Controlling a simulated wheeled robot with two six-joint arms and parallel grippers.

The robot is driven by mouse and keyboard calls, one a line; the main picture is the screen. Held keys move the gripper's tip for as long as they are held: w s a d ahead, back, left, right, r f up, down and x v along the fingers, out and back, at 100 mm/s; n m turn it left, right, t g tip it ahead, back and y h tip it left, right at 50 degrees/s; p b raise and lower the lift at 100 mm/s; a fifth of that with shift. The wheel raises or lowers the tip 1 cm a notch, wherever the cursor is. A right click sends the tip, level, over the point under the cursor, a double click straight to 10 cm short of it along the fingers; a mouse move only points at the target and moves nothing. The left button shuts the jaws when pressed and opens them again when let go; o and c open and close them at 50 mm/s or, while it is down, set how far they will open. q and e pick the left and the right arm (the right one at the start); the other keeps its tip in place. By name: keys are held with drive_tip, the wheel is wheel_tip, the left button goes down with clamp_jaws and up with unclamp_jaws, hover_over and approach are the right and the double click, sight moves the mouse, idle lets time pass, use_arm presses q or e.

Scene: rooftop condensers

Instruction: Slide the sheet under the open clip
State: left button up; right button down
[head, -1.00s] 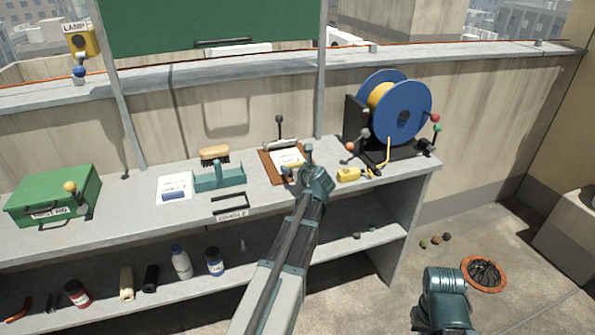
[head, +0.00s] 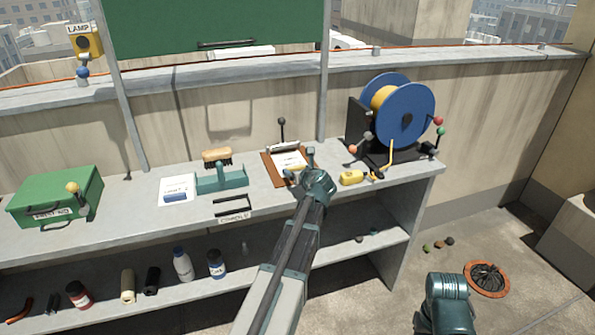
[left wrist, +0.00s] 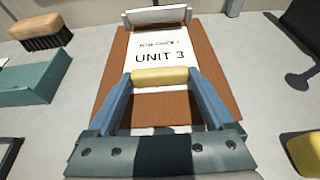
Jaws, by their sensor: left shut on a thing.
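A white sheet marked "UNIT 3" (left wrist: 160,52) lies over the brown clipboard (left wrist: 106,82); the head view also shows the sheet (head: 287,160) and the board (head: 269,168). A yellow tab (left wrist: 160,76) is at its near part. My left gripper (left wrist: 158,80) is shut on this tab, a blue finger at each side; the gripper also shows in the head view (head: 303,167). The pale clip (left wrist: 157,15) crosses the board's far end. The sheet's far edge meets the clip bar; I cannot tell whether it is under it.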

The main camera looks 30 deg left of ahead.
use_arm(q)
drive_tip(key=shift+f, duration=0.1)
idle(0.3)
drive_tip(key=o, duration=1.1)
drive_tip(key=p+v, duration=0.5)
drive_tip(key=v, duration=0.9)
